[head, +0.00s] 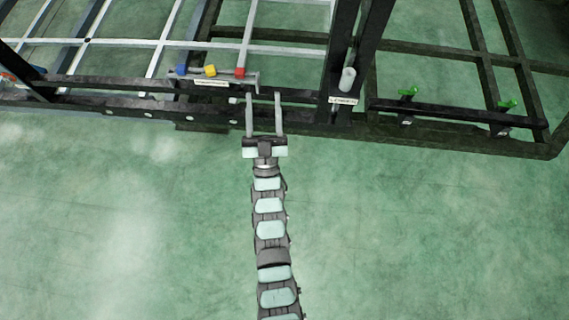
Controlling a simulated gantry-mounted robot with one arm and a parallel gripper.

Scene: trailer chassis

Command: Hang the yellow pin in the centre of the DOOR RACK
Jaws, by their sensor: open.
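The yellow pin (210,70) stands between a blue pin (181,70) and a red pin (240,72) on a narrow grey rack (257,83) fixed to the dark chassis. The white label (211,83) below them is too small to read. My gripper (264,96) is open, its two long fingers pointing up the picture, to the right of the red pin and over the chassis rail. Nothing shows between the fingers. I cannot tell by its label which fixture is the DOOR RACK.
A white cylinder (347,78) sits on the dark upright post, above another small label (343,100). Chassis rails cross the upper part. The green floor (130,220) in front is clear.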

